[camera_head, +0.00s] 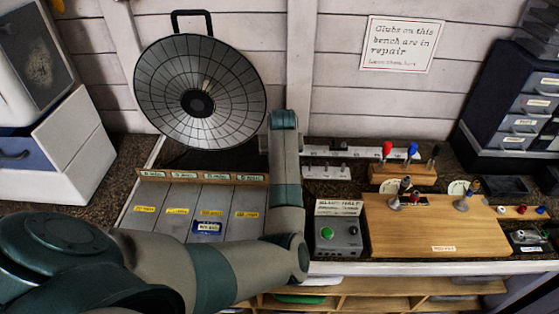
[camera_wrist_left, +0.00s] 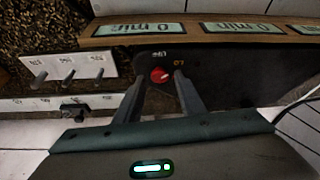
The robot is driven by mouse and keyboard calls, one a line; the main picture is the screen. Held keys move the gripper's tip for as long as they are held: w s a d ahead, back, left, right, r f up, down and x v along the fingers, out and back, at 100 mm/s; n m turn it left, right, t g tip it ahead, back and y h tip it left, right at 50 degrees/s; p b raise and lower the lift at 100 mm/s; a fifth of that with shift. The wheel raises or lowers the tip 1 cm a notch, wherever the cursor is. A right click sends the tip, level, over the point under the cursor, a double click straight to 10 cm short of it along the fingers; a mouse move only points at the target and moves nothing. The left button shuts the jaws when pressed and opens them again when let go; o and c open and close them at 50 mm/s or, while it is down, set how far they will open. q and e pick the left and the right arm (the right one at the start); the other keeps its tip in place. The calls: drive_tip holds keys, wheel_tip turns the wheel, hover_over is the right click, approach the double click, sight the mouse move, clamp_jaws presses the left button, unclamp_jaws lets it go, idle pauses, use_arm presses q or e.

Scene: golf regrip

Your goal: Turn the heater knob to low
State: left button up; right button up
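The heater (camera_head: 200,90) is a round dark-rimmed dish with a wire grille, standing at the back left in the head view. Its red knob (camera_wrist_left: 161,75) shows in the left wrist view on a dark panel, with small markings beside it, one apparently "LO" (camera_wrist_left: 179,63). My left gripper (camera_wrist_left: 158,78) has its two fingers apart, one on either side of the knob. Slim gaps seem to show, so contact cannot be told. In the head view my left arm hides the knob and the gripper fingers. My right gripper is not in view.
A strip of timer displays (camera_wrist_left: 188,29) lies close to the knob panel. A white rack with pegs (camera_wrist_left: 68,75) is near the fingers. In the head view, a grey control box (camera_head: 338,236) with a green button and a wooden board (camera_head: 435,228) are right of my arm.

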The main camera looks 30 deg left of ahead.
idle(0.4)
use_arm(q)
drive_tip(key=shift+s+d+r+b, duration=0.2)
drive_tip(key=shift+r+b, duration=0.1)
drive_tip(key=shift+r, duration=0.2)
drive_tip(key=b+v, duration=0.3)
drive_tip(key=v, duration=1.3)
drive_tip(key=shift+b, duration=0.3)
drive_tip(key=shift+r, duration=0.1)
